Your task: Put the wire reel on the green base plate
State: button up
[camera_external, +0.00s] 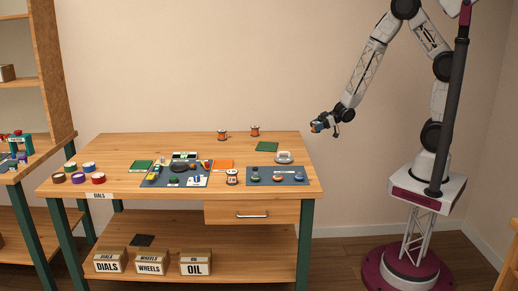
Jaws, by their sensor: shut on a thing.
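My gripper (317,127) is in the air to the right of the workbench's back right corner, above tabletop height. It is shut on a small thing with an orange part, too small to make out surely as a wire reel. Two copper-orange reels, one left (222,135) and one right (255,131), stand at the back of the bench. Another reel-like piece (232,177) stands near the front middle. One green plate (267,146) lies at the back right, bare. Another green plate (142,166) lies at the left. My gripper is apart from all of these.
A blue-grey mat (296,182) with small parts lies front right, with a white cup-like piece (283,157) behind it. A fuller mat (150,184) lies left of centre, near an orange plate (223,164). Tape rolls (80,177) stand at the left. The back left tabletop is clear.

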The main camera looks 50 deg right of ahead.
send_over(288, 137)
jog(key=s, duration=0.1)
jog(key=shift+d+f, duration=0.4)
jog(key=shift+f, duration=0.25)
jog(key=shift+w+a+f, duration=0.1)
jog(key=shift+w+a, duration=0.1)
jog(key=shift+w, duration=0.35)
jog(key=shift+w+a+f, duration=0.1)
jog(key=shift+w+f, duration=0.05)
jog(key=shift+f, duration=0.65)
jog(key=shift+w+f, duration=0.15)
jog(key=shift+f, duration=0.6)
jog(key=shift+f, duration=0.2)
jog(key=o, duration=1)
jog(key=shift+c, duration=0.2)
jog(key=shift+v, duration=3.95)
